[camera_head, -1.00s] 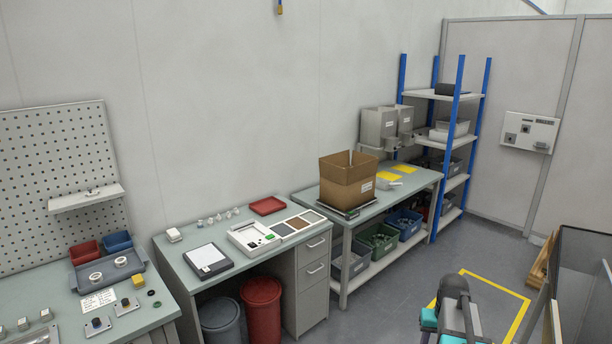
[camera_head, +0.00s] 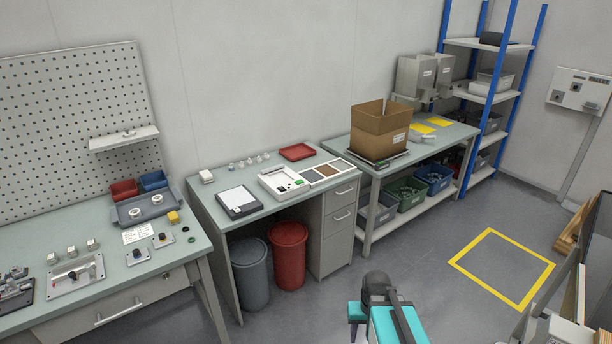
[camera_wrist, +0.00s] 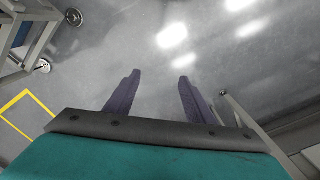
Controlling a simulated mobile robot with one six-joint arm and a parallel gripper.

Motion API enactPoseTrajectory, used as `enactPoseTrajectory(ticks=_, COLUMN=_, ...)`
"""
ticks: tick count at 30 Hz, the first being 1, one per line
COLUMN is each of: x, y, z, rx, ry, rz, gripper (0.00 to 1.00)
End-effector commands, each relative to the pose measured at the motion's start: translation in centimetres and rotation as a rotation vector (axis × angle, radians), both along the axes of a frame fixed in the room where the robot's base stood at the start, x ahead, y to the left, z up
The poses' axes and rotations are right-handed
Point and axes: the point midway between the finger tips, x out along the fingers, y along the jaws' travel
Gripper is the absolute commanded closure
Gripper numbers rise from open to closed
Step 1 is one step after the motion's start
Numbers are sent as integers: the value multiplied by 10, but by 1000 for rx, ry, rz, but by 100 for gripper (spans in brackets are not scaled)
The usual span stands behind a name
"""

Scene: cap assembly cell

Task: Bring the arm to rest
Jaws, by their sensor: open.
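My gripper (camera_wrist: 154,92) shows in the wrist view with its two dark fingers spread apart and nothing between them. It is above bare grey floor. In the head view part of my arm, teal and dark grey, shows at the bottom centre, away from the benches; the fingers cannot be made out there.
A bench with a pegboard (camera_head: 75,110) stands at left. A middle desk (camera_head: 225,232) has a grey bin (camera_head: 250,268) and a red bin (camera_head: 289,258) under it. A cardboard box (camera_head: 380,132) sits on the right bench.

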Motion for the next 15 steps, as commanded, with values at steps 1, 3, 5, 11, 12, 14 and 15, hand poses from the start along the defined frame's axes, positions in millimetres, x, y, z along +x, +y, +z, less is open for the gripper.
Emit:
enactPoseTrajectory(ticks=1, x=-5, y=9, z=-3, rx=0, ry=1, rz=12, gripper=51)
enactPoseTrajectory(ticks=3, x=-9, y=18, z=-6, rx=0, ry=0, rz=24, gripper=51)
enactPoseTrajectory(ticks=5, x=-15, y=15, z=-24, rx=0, ry=19, rz=19, gripper=51)
enactPoseTrajectory(ticks=11, x=-38, y=14, z=-63, rx=0, ry=72, rz=19, gripper=51)
enactPoseTrajectory(ticks=12, x=-44, y=14, z=-72, rx=0, ry=84, rz=19, gripper=51)
enactPoseTrajectory(ticks=14, x=-53, y=14, z=-87, rx=1, ry=105, rz=20, gripper=51)
enactPoseTrajectory(ticks=15, x=-60, y=14, z=-98, rx=1, ry=120, rz=20, gripper=51)
